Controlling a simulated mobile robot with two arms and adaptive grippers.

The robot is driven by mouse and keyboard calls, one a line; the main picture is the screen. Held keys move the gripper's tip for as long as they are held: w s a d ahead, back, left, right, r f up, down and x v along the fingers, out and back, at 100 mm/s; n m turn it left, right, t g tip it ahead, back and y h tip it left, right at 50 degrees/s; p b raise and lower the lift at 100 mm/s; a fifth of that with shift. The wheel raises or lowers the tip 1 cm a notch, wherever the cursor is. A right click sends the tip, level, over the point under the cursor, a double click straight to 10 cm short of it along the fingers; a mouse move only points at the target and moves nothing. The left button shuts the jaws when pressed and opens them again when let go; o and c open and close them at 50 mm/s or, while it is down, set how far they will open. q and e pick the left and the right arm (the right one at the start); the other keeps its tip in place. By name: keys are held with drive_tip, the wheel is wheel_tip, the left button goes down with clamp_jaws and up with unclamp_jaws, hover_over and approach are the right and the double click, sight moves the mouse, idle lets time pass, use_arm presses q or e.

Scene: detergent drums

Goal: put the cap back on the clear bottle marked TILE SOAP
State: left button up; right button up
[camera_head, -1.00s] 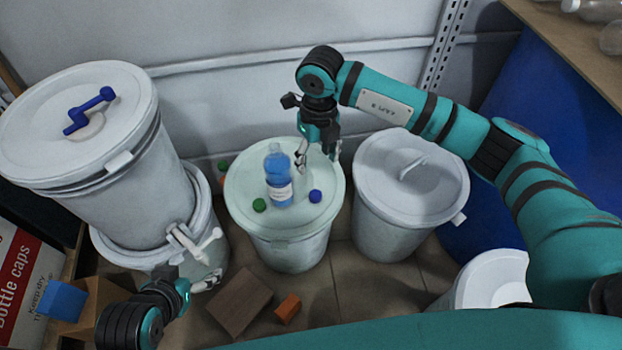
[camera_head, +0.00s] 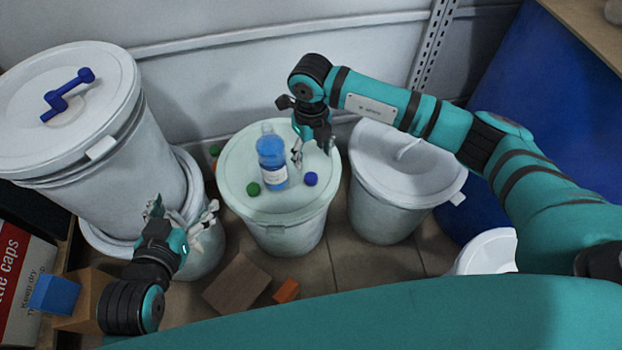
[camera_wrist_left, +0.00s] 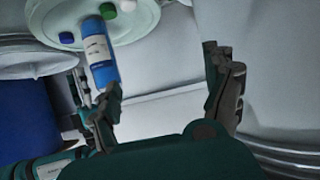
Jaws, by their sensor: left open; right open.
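A clear bottle (camera_head: 271,158) with blue liquid and a white label stands upright and uncapped on the pale green drum lid (camera_head: 235,165); its print is too small to read. A green cap (camera_head: 253,189) lies at its front left and a blue cap (camera_head: 311,179) at its right. In the left wrist view the bottle (camera_wrist_left: 98,50), green cap (camera_wrist_left: 107,10) and blue cap (camera_wrist_left: 127,4) show at the top. My left gripper (camera_head: 184,210) is open and empty, left of this drum. My right gripper (camera_head: 312,152) is open and empty, behind the blue cap, right of the bottle.
Stacked white drums (camera_head: 150,170) with a blue crank stand at the left, close to my left gripper. A lidded grey drum (camera_head: 395,205) stands at the right. A brown block (camera_head: 237,284), an orange block (camera_head: 286,291) and a blue block (camera_head: 55,294) sit at the front.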

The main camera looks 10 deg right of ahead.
sight(311, 177)
wheel_tip(311, 177, down, 4)
drive_tip(key=shift+r+b, duration=0.1)
drive_tip(key=shift+b, duration=0.3)
use_arm(q)
drive_tip(key=shift+w+d+r+t+h, duration=0.25)
drive_tip(key=shift+w+r+t, duration=0.25)
drive_tip(key=shift+r, duration=0.3)
drive_tip(key=shift+w+d+r+t+h, duration=0.2)
drive_tip(key=shift+w+r+t, duration=0.15)
drive_tip(key=shift+r+t, duration=0.35)
drive_tip(key=shift+w+d+r+t+h, duration=0.15)
drive_tip(key=shift+w+d+r+t, duration=0.2)
drive_tip(key=shift+r, duration=0.6)
use_arm(e)
drive_tip(key=shift+f, duration=0.3)
use_arm(q)
drive_tip(key=shift+a, duration=0.1)
use_arm(e)
drive_tip(key=shift+f, duration=0.15)
wheel_tip(311, 177, down, 5)
drive_tip(key=shift+s+r+b, duration=0.1)
drive_tip(key=shift+b, duration=0.9)
use_arm(q)
wheel_tip(311, 177, up, 8)
drive_tip(key=d+t+h, duration=0.1)
drive_tip(key=t, duration=0.4)
drive_tip(key=shift+w+h, duration=0.2)
drive_tip(key=shift+h, duration=0.1)
drive_tip(key=shift+d, duration=0.1)
